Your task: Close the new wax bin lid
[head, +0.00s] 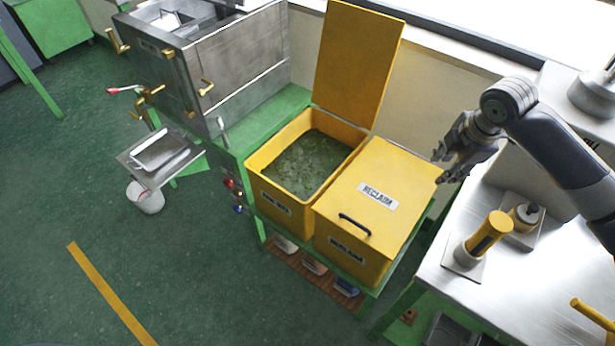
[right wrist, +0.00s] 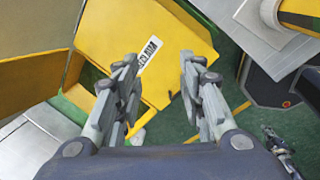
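The new wax bin (head: 262,178) is a yellow box full of green wax pieces. Its yellow lid (head: 357,62) stands upright, open, at the bin's back edge. The reclaim bin (head: 345,251) stands beside it on the right with its lid (head: 393,172) shut. My right gripper (head: 447,170) is above and right of the reclaim bin's lid, apart from the open lid. In the right wrist view my right gripper (right wrist: 157,75) has its fingers spread and empty, with the reclaim lid (right wrist: 178,50) beyond them. My left gripper is not in view.
A metal machine (head: 235,70) stands left of the bins on a green frame. A steel table (head: 480,245) on the right carries a yellow-handled tool (head: 488,235). A white bucket (head: 146,198) stands on the floor. The green floor at the front left is clear.

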